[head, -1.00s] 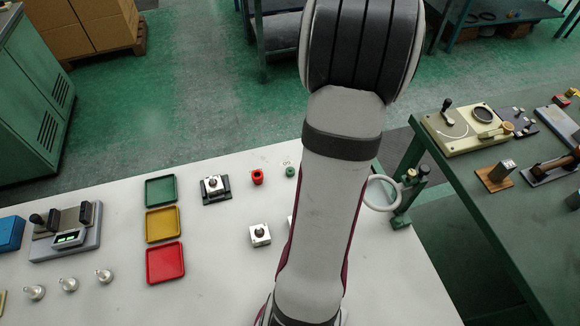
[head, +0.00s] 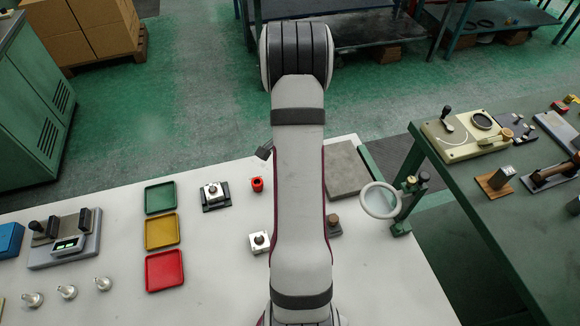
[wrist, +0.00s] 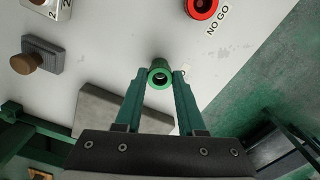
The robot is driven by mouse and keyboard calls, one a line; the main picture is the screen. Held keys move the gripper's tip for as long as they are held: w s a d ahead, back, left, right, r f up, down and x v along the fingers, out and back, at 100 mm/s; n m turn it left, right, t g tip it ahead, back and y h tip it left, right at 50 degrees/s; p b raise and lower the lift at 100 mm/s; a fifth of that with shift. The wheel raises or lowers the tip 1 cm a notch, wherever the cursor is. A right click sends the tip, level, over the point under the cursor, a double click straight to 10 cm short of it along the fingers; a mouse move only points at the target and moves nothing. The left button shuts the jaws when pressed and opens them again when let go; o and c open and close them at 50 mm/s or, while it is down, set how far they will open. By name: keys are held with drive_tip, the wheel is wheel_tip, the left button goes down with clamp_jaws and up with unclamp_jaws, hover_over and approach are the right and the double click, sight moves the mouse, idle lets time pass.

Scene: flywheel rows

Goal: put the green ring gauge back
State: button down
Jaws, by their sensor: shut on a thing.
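The green ring gauge (wrist: 160,77) is between the fingertips of my gripper (wrist: 160,80) in the wrist view. My gripper is shut on it, and its dark bore faces the camera. I cannot tell whether it touches the table. A white label, partly hidden, lies just behind the right fingertip. The red ring gauge (wrist: 203,7) stands beside a "NO GO" label at the top; it also shows in the head view (head: 257,185). In the head view my arm hides the green ring and the fingertips.
A grey plate (head: 343,172) lies right of my arm, with a round magnifier (head: 380,200) near it. A brown knob on a grey base (wrist: 28,62) and a metal block (wrist: 50,8) are nearby. Green (head: 160,197), yellow (head: 161,231) and red (head: 164,271) trays lie left.

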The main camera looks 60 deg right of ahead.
drive_tip(key=shift+f, duration=0.3)
drive_tip(key=c, duration=0.5)
unclamp_jaws()
drive_tip(key=shift+f, duration=0.1)
